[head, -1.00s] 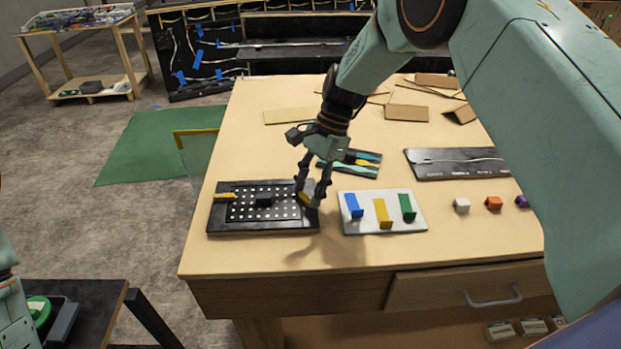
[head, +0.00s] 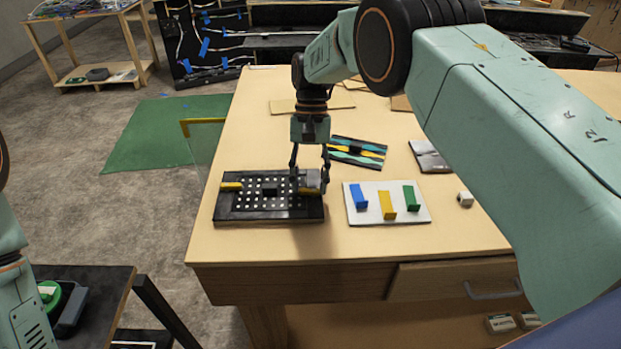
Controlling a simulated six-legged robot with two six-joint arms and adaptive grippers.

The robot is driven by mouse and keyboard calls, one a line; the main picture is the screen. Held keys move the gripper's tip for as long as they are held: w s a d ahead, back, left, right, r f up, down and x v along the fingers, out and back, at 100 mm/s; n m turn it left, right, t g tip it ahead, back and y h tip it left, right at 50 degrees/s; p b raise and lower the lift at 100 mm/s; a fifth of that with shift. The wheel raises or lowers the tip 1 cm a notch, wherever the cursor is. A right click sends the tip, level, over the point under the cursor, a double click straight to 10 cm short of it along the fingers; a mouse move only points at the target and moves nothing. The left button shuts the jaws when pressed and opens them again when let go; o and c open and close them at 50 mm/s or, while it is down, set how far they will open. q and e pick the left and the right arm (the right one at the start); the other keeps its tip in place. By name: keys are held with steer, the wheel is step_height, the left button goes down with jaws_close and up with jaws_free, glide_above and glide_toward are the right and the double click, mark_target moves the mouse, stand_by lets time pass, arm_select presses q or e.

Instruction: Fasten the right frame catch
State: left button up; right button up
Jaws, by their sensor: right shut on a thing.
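The black LED console (head: 268,216) lies flat on the wooden table, with a panel of white dots and a small black block (head: 269,192) at its middle. The yellow left frame catch (head: 231,186) lies across the left side of the frame. My right gripper (head: 311,187) reaches down to the frame's right side and is shut on the right frame catch there. Its fingers hide nearly all of that catch, so its exact angle cannot be told. Part of my left arm shows at the left edge; its gripper is out of view.
A white board (head: 375,217) with blue, yellow and green pieces lies just right of the console. A white cube (head: 465,199) sits to the right. The table's front strip is clear.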

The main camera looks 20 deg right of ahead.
steer(key=shift+w+r+n, duration=0.1)
steer(key=shift+r+n, duration=0.05)
steer(key=shift+n, duration=0.35)
steer(key=shift+h, duration=0.3)
steer(key=o, duration=1.1)
steer(key=shift+a, duration=0.1)
steer(key=shift+o, duration=0.2)
steer(key=v, duration=0.7)
steer(key=shift+r, duration=0.15)
